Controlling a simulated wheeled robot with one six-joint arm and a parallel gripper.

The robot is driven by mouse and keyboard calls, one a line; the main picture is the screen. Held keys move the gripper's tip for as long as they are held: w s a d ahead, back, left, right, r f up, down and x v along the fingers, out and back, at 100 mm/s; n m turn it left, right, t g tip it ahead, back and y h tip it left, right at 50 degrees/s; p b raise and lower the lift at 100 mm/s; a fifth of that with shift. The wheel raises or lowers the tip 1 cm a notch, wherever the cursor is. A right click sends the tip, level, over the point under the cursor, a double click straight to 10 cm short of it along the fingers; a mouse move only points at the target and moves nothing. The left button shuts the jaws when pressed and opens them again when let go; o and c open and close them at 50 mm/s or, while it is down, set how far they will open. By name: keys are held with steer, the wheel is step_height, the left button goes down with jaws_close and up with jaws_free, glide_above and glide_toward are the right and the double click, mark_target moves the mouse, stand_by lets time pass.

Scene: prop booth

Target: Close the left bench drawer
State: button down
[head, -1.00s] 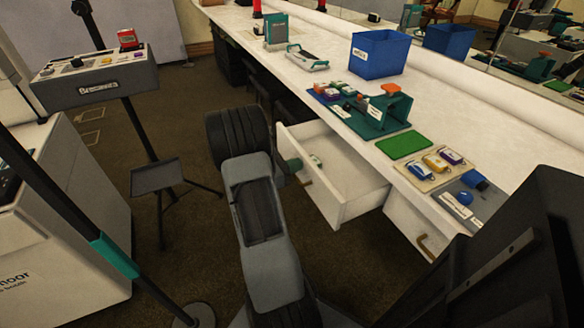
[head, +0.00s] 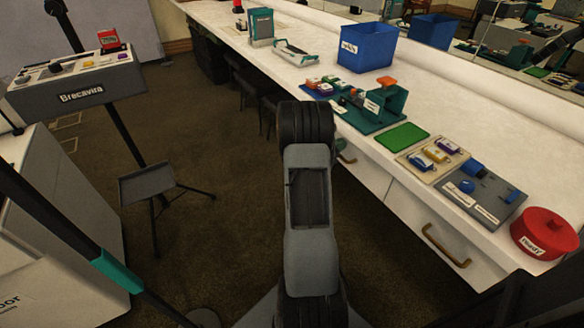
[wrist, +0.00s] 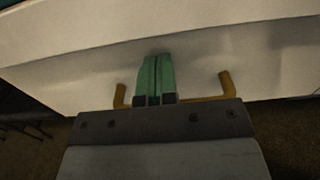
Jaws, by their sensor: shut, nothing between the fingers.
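The left bench drawer (head: 366,176) has a white front that looks flush or nearly flush with the bench, in line with the drawer to its right. My arm hides its left part in the head view. In the wrist view its white front (wrist: 75,82) fills the middle, with a brown bar handle (wrist: 225,86) low on it. My gripper (wrist: 154,62) has its green fingers together and empty, over the handle's middle and pointing at the front. They look at or very close to the front; contact is not clear. The head view hides the fingertips.
A second drawer (head: 416,222) with a brown handle is shut at the right. The bench top holds a blue bin (head: 366,48), a green mat (head: 403,137) and a red round tin (head: 545,233). A tripod stand (head: 152,184) is at left; floor between is clear.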

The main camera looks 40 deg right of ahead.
steer(key=shift+s+d+r, duration=0.15)
steer(key=shift+d+r, duration=0.05)
steer(key=shift+d, duration=0.05)
steer(key=shift+a, duration=0.15)
steer(key=p+v, duration=0.1)
steer(key=v, duration=1.3)
steer(key=shift+f+p, duration=0.25)
steer(key=shift+p, duration=0.15)
steer(key=shift+a, duration=0.1)
